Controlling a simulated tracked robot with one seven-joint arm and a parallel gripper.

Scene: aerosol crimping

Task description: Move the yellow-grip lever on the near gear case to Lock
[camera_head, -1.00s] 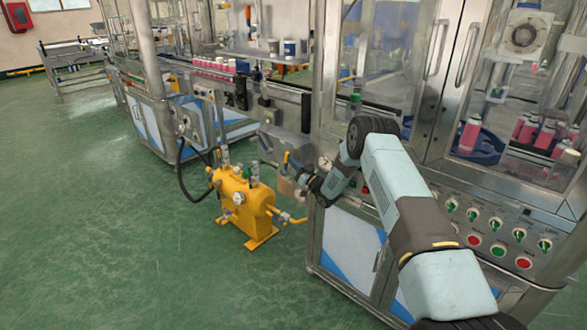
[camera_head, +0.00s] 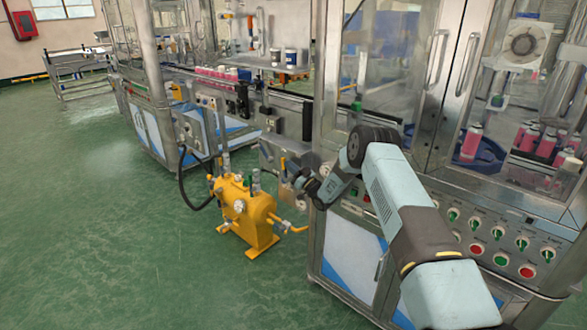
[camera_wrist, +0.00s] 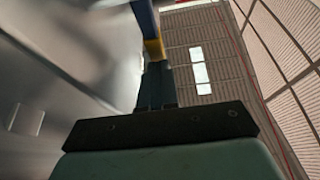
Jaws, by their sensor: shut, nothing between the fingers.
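In the wrist view a narrow yellow part (camera_wrist: 154,48) with a blue-violet length beyond it shows right at the fingertips; it looks like the yellow-grip lever, but I cannot tell for certain whether the fingers touch it. My gripper (camera_wrist: 156,72) is shut and empty, pointing at it. In the head view my gripper (camera_head: 296,182) is small and partly hidden by my wrist, beside a grey machine panel. The gear case, the lever's full shape and any Lock mark are too small or hidden to make out.
A yellow tank (camera_head: 243,212) with gauges and pipes stands on the green floor left of my gripper. A steel cabinet (camera_head: 348,250) with glass doors is close under and right of my arm. A conveyor with pink cans (camera_head: 215,73) runs behind. Floor at left is free.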

